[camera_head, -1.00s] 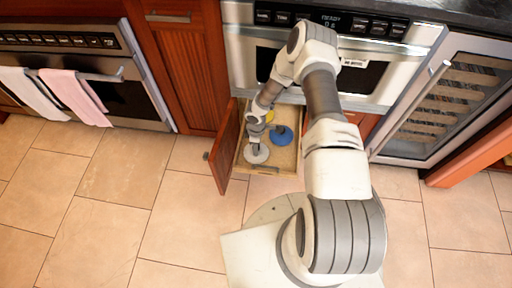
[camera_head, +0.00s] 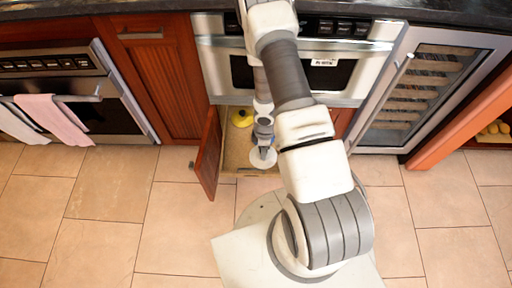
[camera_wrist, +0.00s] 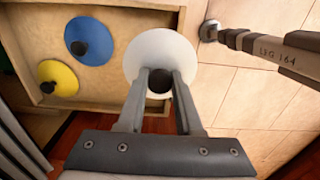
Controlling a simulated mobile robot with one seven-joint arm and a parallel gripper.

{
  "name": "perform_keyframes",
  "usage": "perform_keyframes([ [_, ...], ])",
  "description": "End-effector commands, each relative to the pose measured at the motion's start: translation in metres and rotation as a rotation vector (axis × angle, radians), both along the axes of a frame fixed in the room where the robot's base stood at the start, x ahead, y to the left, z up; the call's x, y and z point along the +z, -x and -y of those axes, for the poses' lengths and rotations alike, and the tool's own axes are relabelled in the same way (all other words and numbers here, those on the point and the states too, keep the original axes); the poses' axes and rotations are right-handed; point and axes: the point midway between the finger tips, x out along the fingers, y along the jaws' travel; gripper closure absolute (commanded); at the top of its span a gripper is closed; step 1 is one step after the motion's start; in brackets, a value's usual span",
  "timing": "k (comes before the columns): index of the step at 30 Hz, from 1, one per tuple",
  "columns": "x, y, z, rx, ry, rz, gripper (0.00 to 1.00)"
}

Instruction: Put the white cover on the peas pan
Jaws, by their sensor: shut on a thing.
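The white cover (camera_wrist: 150,45) is a round disc with a dark knob. My gripper (camera_wrist: 160,82) is shut on that knob in the wrist view. In the head view the white cover (camera_head: 262,159) hangs under my gripper (camera_head: 264,146) at the front edge of the open drawer. In the wrist view it overlaps the drawer wall and appears raised above it. A yellow cover (camera_wrist: 57,77) and a blue cover (camera_wrist: 80,32) lie inside the drawer; the yellow one also shows in the head view (camera_head: 242,118), while my arm hides the blue one. No peas pan is visible.
The wooden drawer (camera_wrist: 113,15) is pulled out below the microwave (camera_head: 215,70). An oven with towels (camera_head: 58,118) is at the left, a wine cooler (camera_head: 425,95) at the right. The tiled floor in front is clear.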

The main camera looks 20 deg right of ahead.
Motion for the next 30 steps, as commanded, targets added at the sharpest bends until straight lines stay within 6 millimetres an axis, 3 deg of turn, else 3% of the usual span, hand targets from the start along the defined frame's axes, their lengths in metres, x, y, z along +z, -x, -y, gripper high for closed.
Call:
perform_keyframes([
  [7, 0.008, 0.001, 0.007, -0.019, -0.003, 0.001, 1.0],
  [16, 0.033, -0.023, 0.021, -0.106, -0.002, 0.005, 1.0],
  [22, 0.077, -0.055, 0.035, -0.255, 0.0, 0.008, 1.0],
  [30, 0.143, -0.083, 0.04, -0.478, 0.002, 0.007, 1.0],
])
